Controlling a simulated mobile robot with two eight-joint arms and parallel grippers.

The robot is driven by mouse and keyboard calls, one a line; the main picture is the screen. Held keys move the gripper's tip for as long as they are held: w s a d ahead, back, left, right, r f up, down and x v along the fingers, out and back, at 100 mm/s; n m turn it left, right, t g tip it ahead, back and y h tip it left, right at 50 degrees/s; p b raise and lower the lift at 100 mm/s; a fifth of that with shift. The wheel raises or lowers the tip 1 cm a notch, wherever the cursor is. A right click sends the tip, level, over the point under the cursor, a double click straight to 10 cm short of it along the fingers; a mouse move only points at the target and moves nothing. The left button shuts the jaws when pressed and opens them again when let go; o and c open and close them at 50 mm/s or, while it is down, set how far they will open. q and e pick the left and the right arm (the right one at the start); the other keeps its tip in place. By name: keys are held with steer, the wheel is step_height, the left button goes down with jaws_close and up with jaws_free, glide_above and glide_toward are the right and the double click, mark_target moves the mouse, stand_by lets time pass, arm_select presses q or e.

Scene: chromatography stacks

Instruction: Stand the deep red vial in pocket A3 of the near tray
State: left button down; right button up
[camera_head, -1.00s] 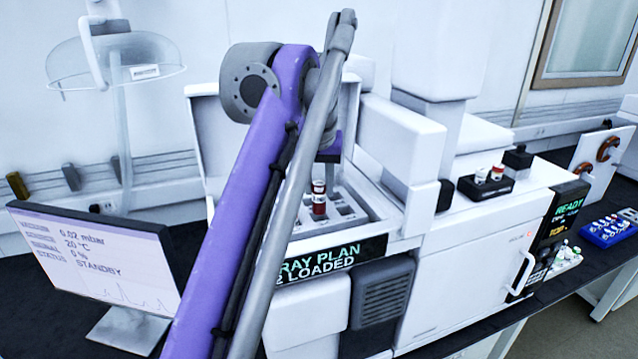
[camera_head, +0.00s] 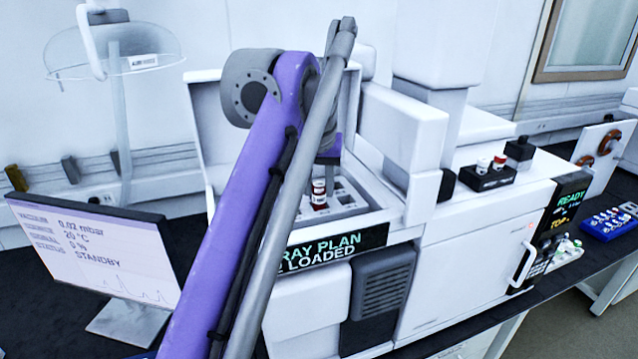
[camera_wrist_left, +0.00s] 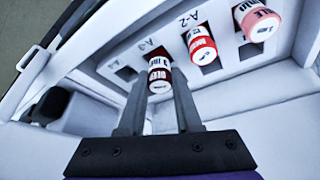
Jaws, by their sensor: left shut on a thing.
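The deep red vial (camera_wrist_left: 159,82) is between the two dark fingers of my left gripper (camera_wrist_left: 160,105) in the left wrist view, and the gripper is shut on it. It lines up with the pocket marked A-3; I cannot tell whether its base rests at the bottom. In the head view a red vial with a white band (camera_head: 319,195) shows upright at the tray (camera_head: 372,210), below my left wrist; my arm hides the fingers there. A red-capped vial (camera_wrist_left: 203,50) stands at A-2 and a paler one (camera_wrist_left: 260,24) stands to its right. My right gripper is not in view.
The tray's pale raised walls and back panel (camera_head: 205,110) surround the pockets, and some pockets to the vial's right look empty. A black holder (camera_head: 488,178) with two vials sits on the machine. A blue rack (camera_head: 608,228) is far right, a monitor (camera_head: 95,255) left.

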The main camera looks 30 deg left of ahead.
arm_select(q)
steer(key=shift+f, duration=0.15)
steer(key=shift+w+f, duration=0.1)
steer(key=shift+f, duration=0.4)
steer(key=shift+c, duration=0.6)
jaws_free()
steer(key=shift+r, duration=0.15)
